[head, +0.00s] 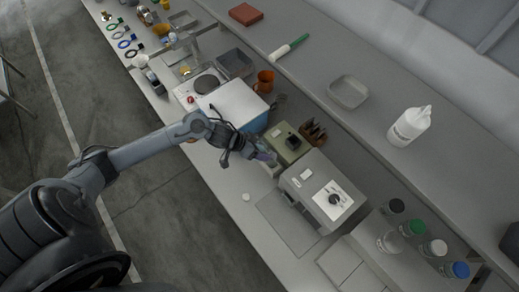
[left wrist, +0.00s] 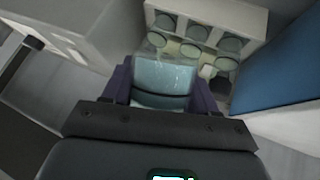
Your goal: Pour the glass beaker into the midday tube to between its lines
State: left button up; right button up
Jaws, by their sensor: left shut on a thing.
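My left gripper (head: 262,154) reaches over the bench from the left. In the left wrist view its dark fingers (left wrist: 162,90) are shut on the clear glass beaker (left wrist: 164,73), with a darker teal band low in it. In the head view the beaker is mostly hidden by the gripper. Just beyond the beaker, a pale rack (left wrist: 236,12) holds several round-topped greenish glass tubes (left wrist: 190,50). I cannot tell which one is the midday tube, and its lines do not show. I cannot tell whether the beaker touches a tube. My right gripper is not in view.
A grey machine with a dial (head: 322,190) and an olive box (head: 285,145) stand close to the gripper. A blue-sided white box (head: 235,103) is behind it. Capped bottles (head: 434,248) stand at lower right.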

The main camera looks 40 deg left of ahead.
pick_arm(q)
jog(key=shift+g+p, duration=0.3)
jog(key=shift+g, duration=0.3)
jog(key=shift+s+n+g, duration=0.1)
jog(key=shift+n+g, duration=0.2)
jog(key=shift+g, duration=0.5)
jog(key=shift+s+f+g, duration=0.1)
jog(key=shift+s+g, duration=0.05)
jog(key=shift+g, duration=0.25)
jog(key=shift+g+b, duration=0.3)
jog(key=shift+b, duration=0.05)
jog(key=shift+n+g+p, duration=0.3)
jog(key=shift+g+p, duration=0.1)
jog(key=shift+p, duration=0.25)
jog(key=shift+f+g+h+p, duration=0.15)
jog(key=shift+g+h+p, duration=0.15)
jog(key=shift+g+p, duration=0.35)
